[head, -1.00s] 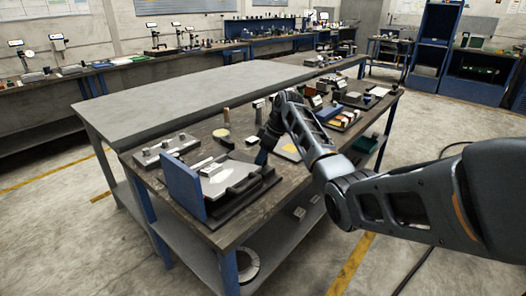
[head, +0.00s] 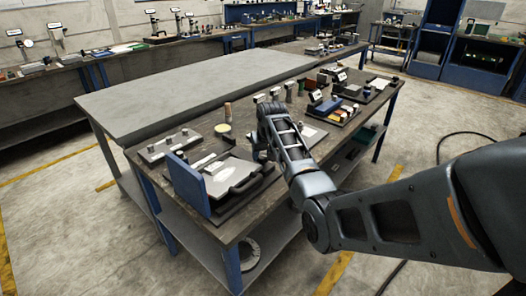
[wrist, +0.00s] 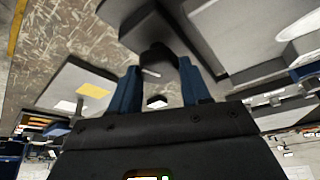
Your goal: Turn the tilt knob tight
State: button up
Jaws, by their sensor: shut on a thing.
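In the wrist view, my gripper (wrist: 157,90) has two blue fingers, one on each side of a dark knob (wrist: 158,62). The fingers are shut on this knob, which sits at the end of a dark bar (wrist: 133,10). In the head view, my gripper (head: 262,155) is low at the right side of a fixture with a grey plate (head: 212,184) and a black handle. My wrist and arm hide most of the fingers there, and the knob cannot be made out.
An upright blue panel (head: 187,184) stands at the fixture's front left. A small plate with posts (head: 165,147) lies behind it. Several tools and boxes crowd the bench's right end. A bare grey table (head: 190,95) stands behind. The floor at right is open.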

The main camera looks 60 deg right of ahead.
jog(key=shift+a+m+g+h, duration=0.1)
jog(key=shift+m+g+h, duration=0.3)
jog(key=shift+m, duration=1.2)
jog(key=o, duration=1.1)
jog(key=shift+c, duration=0.2)
jog(key=v, duration=0.7)
jog(key=shift+a+r+b, duration=0.15)
jog(key=shift+r+b, duration=0.2)
jog(key=shift+b, duration=0.1)
